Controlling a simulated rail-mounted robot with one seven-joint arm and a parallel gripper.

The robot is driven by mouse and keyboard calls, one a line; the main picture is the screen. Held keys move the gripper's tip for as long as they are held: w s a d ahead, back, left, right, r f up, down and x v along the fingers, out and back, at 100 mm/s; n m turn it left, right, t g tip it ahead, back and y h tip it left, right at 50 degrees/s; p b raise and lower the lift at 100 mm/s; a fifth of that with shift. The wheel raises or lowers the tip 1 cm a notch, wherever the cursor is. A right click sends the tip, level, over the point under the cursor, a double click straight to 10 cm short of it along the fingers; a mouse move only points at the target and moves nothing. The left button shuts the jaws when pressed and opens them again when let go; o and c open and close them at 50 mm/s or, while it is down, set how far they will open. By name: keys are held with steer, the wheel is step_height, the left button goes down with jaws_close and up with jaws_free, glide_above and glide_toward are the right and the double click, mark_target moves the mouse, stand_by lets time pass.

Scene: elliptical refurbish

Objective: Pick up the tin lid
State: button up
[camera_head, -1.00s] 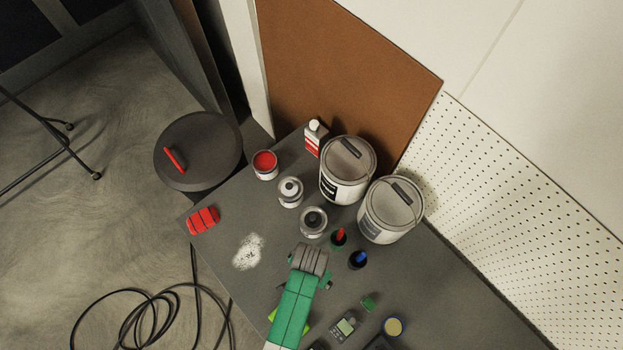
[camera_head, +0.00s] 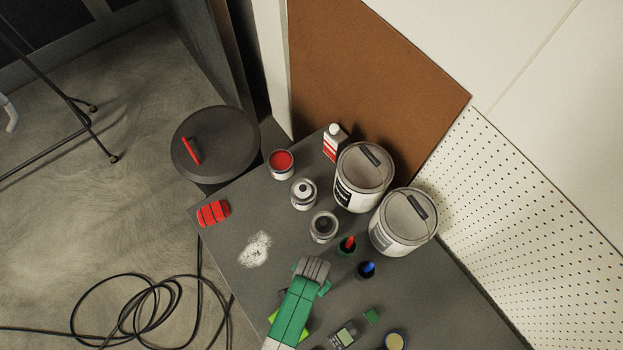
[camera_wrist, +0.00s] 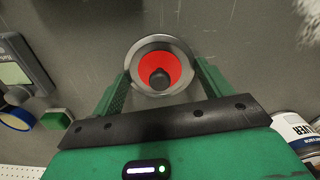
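A round tin lid (camera_wrist: 142,52) with a silver rim, red middle and dark round knob lies on the grey table in the wrist view. My gripper (camera_wrist: 162,68) is open, with one green finger on each side of the lid near its rim. I cannot tell whether the fingers touch it. In the head view my gripper is under my green arm, and the lid is hidden there.
On the table (camera_head: 222,248) are two large paint cans (camera_head: 362,180) (camera_head: 402,224), an open red tin (camera_head: 281,163), small grey tins (camera_head: 303,194) (camera_head: 323,227), a red block (camera_head: 212,213) and a meter (camera_head: 343,337). A green block (camera_wrist: 56,119) lies left of the gripper.

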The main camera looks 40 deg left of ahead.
steer(key=shift+r, duration=0.1)
step_height(320, 180, up, 10)
steer(key=shift+f+p, duration=0.1)
steer(key=shift+p, duration=1.05)
steer(key=shift+w, duration=0.1)
